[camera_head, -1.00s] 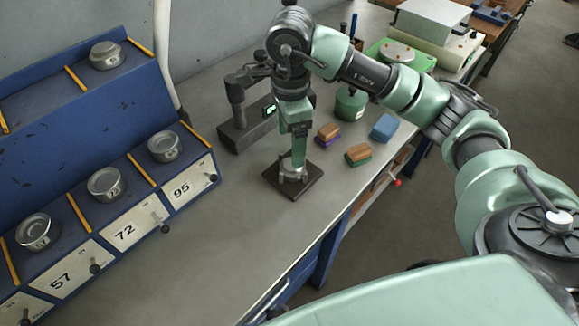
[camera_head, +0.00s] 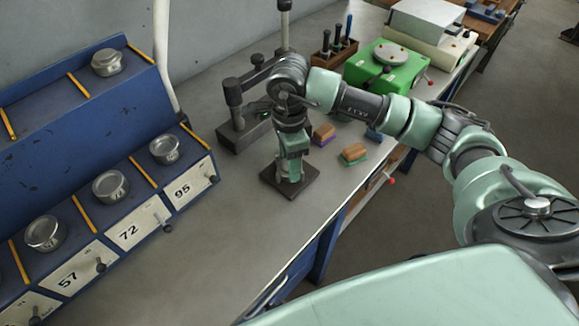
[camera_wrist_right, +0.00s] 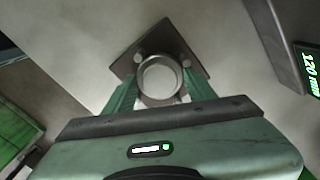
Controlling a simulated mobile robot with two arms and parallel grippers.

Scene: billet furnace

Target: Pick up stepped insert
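The stepped insert is a round grey metal piece with a bright hollow top, standing upright on a dark square plate (camera_head: 304,190). In the right wrist view the insert (camera_wrist_right: 161,76) stands between the two green fingers of my right gripper (camera_wrist_right: 161,84), over the same plate (camera_wrist_right: 126,66). The fingers are spread on either side of it; whether they touch it is hard to tell. In the head view the right gripper (camera_head: 291,165) points down at the plate and hides most of the insert. My left gripper is not in view.
A dark gauge stand (camera_head: 236,122) is close behind the gripper. Two brown-topped blocks (camera_head: 324,133) (camera_head: 354,152) lie to its right. A blue rack (camera_head: 125,185) with metal tins stands left. The bench front-left of the plate is clear.

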